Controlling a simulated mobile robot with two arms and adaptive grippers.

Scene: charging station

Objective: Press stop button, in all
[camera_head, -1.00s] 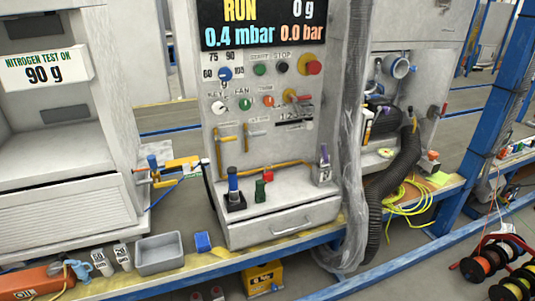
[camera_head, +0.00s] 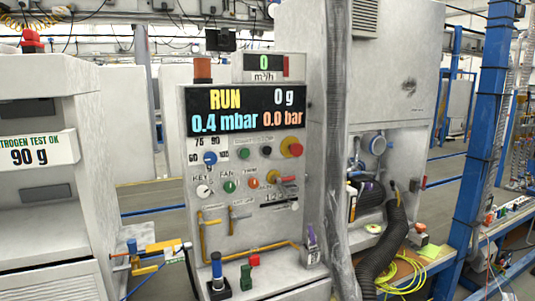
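The upright grey control panel (camera_head: 230,235) stands in the middle of the view. Its dark display (camera_head: 246,110) reads RUN, 0 g, 0.4 mbar and 0.0 bar. Below the display are small START and STOP labels. The black stop button (camera_head: 266,151) is under the STOP label, and the green start button (camera_head: 244,153) is to its left. A larger red mushroom button (camera_head: 293,148) on a yellow base sits to the right. Nothing covers these buttons. Neither of my grippers is in view.
A blue selector knob (camera_head: 210,158), key switch (camera_head: 203,191), fan button (camera_head: 229,186) and timer button (camera_head: 253,182) share the panel. A black corrugated hose (camera_head: 385,255) is at right. A blue post (camera_head: 470,160) stands farther right. Space before the buttons looks clear.

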